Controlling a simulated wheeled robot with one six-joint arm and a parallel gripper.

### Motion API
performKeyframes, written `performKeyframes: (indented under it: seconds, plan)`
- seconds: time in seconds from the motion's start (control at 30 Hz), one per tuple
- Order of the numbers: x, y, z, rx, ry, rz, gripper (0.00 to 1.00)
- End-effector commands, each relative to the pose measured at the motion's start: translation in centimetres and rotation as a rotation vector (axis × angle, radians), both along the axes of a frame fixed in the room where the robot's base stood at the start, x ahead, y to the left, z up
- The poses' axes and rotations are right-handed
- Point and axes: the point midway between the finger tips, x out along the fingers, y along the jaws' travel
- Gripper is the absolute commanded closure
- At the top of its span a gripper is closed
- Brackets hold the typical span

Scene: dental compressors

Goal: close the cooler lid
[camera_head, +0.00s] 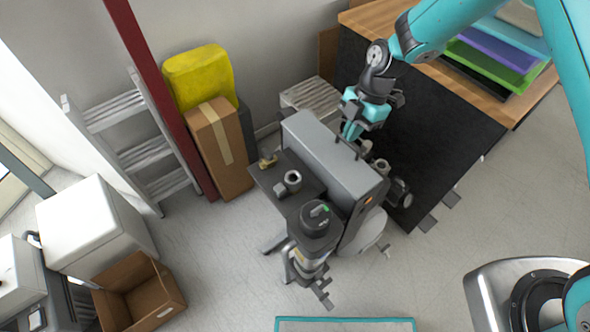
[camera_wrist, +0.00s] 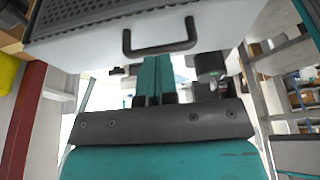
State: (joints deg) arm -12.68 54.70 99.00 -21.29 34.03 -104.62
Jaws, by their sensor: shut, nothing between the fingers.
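A long grey housing (camera_head: 325,160) with a dark handle stands on the compressor unit in the head view; I take it to be the cooler lid, but whether it is open or closed is hard to tell. My gripper (camera_head: 349,131) is beside the housing's upper right edge, near the handle. In the wrist view a pale panel (camera_wrist: 215,30) with a dark perforated face fills the top, and a black handle (camera_wrist: 160,48) hangs from it. My gripper's teal fingers (camera_wrist: 155,68) are together and empty, their tips just below the handle in the picture. Contact cannot be told.
A black round-topped part (camera_head: 316,218) stands in front of the housing. A wooden-topped dark bench (camera_head: 430,130) is close on the right. A cardboard box (camera_head: 218,148), yellow container (camera_head: 198,77) and ladder (camera_head: 140,150) line the wall.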

Motion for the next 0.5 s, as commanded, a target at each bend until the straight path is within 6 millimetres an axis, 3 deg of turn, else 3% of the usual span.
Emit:
performKeyframes:
  seconds: [0.5]
  plan:
    - [0.33,-0.43,-0.58,-0.002,0.0,-0.001,1.0]
